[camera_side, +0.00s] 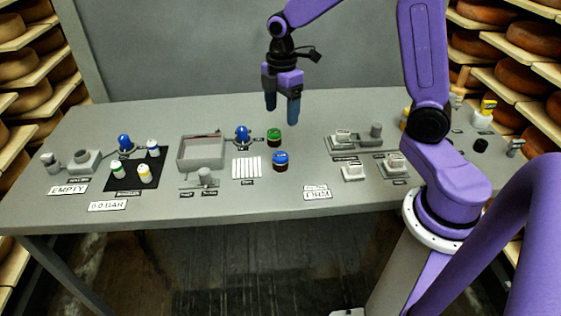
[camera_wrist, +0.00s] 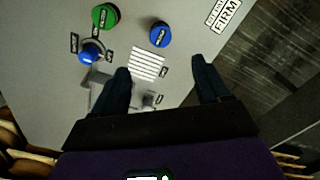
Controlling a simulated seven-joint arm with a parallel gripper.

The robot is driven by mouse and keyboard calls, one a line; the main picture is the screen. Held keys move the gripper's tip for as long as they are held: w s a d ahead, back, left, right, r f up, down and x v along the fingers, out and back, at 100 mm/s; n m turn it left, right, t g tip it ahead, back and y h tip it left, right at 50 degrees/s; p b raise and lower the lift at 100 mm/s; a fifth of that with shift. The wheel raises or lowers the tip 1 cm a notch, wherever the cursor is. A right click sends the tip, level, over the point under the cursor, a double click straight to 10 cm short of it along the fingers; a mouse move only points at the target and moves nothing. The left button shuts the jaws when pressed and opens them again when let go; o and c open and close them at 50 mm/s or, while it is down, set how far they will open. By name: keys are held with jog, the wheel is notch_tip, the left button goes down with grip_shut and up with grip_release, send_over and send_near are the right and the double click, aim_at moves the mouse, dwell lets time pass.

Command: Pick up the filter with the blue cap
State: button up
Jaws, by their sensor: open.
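A round dark-bodied piece with a blue cap (camera_side: 281,158) stands on the grey table near its middle. Its blue top (camera_wrist: 160,34) also shows in the wrist view, beyond my fingertips. A similar piece with a green cap (camera_side: 274,136) stands just behind it. I cannot tell from the labels which one is the filter. My gripper (camera_side: 282,110) is open and empty, in the air above and behind the blue-capped piece; its fingers (camera_wrist: 162,66) point down.
A blue dome (camera_side: 242,132) stands left of the green-capped piece. White strips (camera_side: 247,168) and a grey open tray (camera_side: 201,152) lie further left. Grey fixtures (camera_side: 354,172) stand to the right. Bare table surrounds the FIRM sign (camera_side: 317,192).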

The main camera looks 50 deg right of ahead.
aim_at(281, 155)
notch_tip(281, 155, down, 16)
jog(key=shift+a+f, duration=0.15)
dwell(0.7)
jog(key=c, duration=1.1)
